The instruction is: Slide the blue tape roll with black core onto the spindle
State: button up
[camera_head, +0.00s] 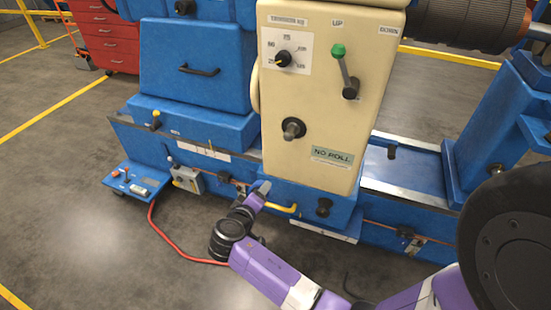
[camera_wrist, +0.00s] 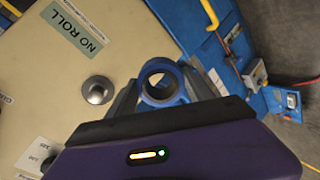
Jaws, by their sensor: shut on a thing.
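The blue tape roll with its black core (camera_wrist: 168,98) is held between the two grey fingers of my gripper (camera_wrist: 161,85) in the wrist view. Its hole faces the camera, and the cream panel shows through it. The spindle (camera_wrist: 97,90) is a short round metal stub on the cream panel, left of the roll and apart from it, with nothing on it. In the head view the spindle (camera_head: 293,129) sticks out of the panel above the "NO ROLL" label. My gripper (camera_head: 262,189) is low and left of it there; the roll cannot be made out in that view.
The cream panel (camera_head: 325,60) also carries a dial and a green-knobbed lever (camera_head: 345,70). A blue machine base with a yellow handle (camera_head: 282,208) lies below. A blue cart (camera_head: 137,182) and a red hose are on the floor at left. Open floor lies in front.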

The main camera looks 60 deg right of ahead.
aim_at(288, 139)
jog(key=shift+s+d+r+m+g+h, duration=0.15)
jog(key=shift+s+d+r+h, duration=0.45)
jog(key=shift+d+r, duration=1.3)
jog(key=shift+s+d+r+m+g+h, duration=0.25)
jog(key=shift+d+r+h, duration=0.7)
jog(key=shift+d+r, duration=0.95)
jog(key=shift+s+d+r+m+g+h, duration=0.1)
jog(key=shift+s+d+r+h, duration=0.5)
jog(key=shift+d+r, duration=1.3)
jog(key=shift+w, duration=0.2)
jog(key=shift+s+a, duration=0.1)
jog(key=shift+d+b, duration=0.4)
jog(key=shift+d+f+b, duration=0.2)
jog(key=shift+d+b, duration=0.45)
jog(key=shift+d, duration=0.9)
jog(key=shift+w+d, duration=0.2)
jog(key=shift+d, duration=0.1)
jog(key=shift+d+b, duration=0.4)
jog(key=shift+d, duration=0.2)
jog(key=shift+d+f, duration=0.1)
jog(key=shift+d, duration=0.25)
